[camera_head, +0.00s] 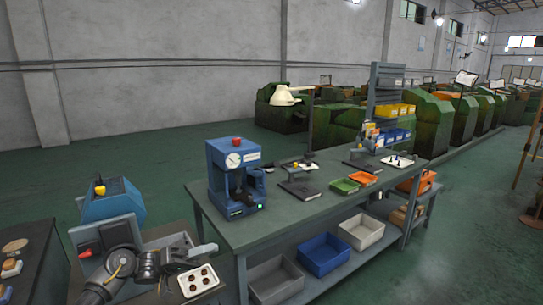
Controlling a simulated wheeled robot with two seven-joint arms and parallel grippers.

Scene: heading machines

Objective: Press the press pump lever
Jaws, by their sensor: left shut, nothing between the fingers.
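A blue press (223,160) with a round white gauge and a red cap stands upright on the near left end of the workbench. Dark parts sit in its front opening, but I cannot make out a lever for certain. A second blue machine (112,200) with a yellow knob on top stands at the left, behind my left arm. My left gripper (208,248) is low in the view, left of the workbench and apart from the blue press. It is shut and empty. My right gripper is not in view.
The green workbench (305,212) runs back to the right, with green and orange trays (363,178) on it. Grey and blue bins (324,254) stand on its lower shelf. A white tray (198,281) with several dark round parts lies just below my left gripper.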

